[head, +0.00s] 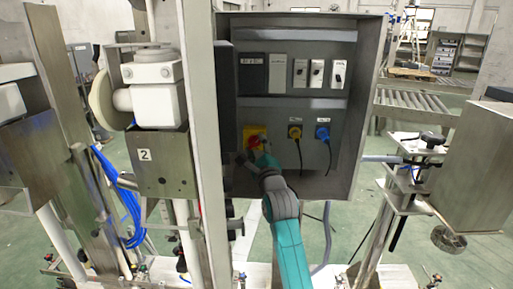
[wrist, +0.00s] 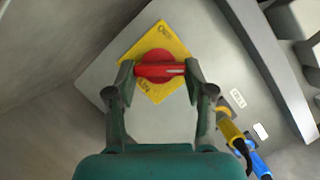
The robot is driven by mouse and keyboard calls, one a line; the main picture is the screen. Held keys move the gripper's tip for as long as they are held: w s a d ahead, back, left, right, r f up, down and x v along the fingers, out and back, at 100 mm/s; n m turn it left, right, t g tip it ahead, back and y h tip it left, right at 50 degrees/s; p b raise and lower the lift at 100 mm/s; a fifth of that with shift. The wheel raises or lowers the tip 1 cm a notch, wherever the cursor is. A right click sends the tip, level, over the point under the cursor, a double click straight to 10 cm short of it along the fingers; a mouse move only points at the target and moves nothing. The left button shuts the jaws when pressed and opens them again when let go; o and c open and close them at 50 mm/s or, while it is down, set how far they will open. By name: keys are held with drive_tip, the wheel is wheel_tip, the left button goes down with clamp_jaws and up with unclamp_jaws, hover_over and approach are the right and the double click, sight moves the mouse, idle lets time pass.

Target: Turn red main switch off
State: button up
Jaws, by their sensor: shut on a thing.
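The red main switch (wrist: 160,57) sits on a yellow plate (wrist: 178,38) on the grey panel of the cabinet. In the wrist view its handle lies level across the picture, and the plate looks turned like a diamond. My gripper (wrist: 160,70) is shut on the red handle, one finger at each end of it. In the head view the yellow plate (head: 255,132) shows at the lower left inside the cabinet, with my gripper (head: 250,155) against the switch and partly covering it. The plate's small print is too blurred to read.
A yellow plug (head: 295,132) and a blue plug (head: 322,133) with cables sit right of the switch. Several breakers (head: 339,73) are above. The cabinet's right wall (head: 366,100) and a pale upright post (head: 203,150) flank my arm.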

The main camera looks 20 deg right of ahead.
drive_tip(key=n, duration=0.2)
drive_tip(key=n+g+y, duration=0.1)
drive_tip(key=n, duration=0.1)
drive_tip(key=shift+d+r+n, duration=0.1)
drive_tip(key=shift+r+n, duration=0.1)
drive_tip(key=shift+n, duration=0.1)
drive_tip(key=n+g, duration=0.1)
drive_tip(key=n, duration=0.1)
drive_tip(key=n+g, duration=0.1)
drive_tip(key=n, duration=0.1)
drive_tip(key=shift+r+n, duration=0.2)
drive_tip(key=shift+n, duration=0.1)
drive_tip(key=n+g, duration=0.1)
drive_tip(key=n, duration=0.2)
drive_tip(key=shift+a+r+n+g, duration=0.2)
drive_tip(key=shift+n+g, duration=0.1)
drive_tip(key=shift+g, duration=0.1)
drive_tip(key=shift+n+g+h, duration=0.6)
drive_tip(key=shift+n+h, duration=0.2)
drive_tip(key=shift+n, duration=0.6)
drive_tip(key=o, duration=1.2)
drive_tip(key=shift+c, duration=0.2)
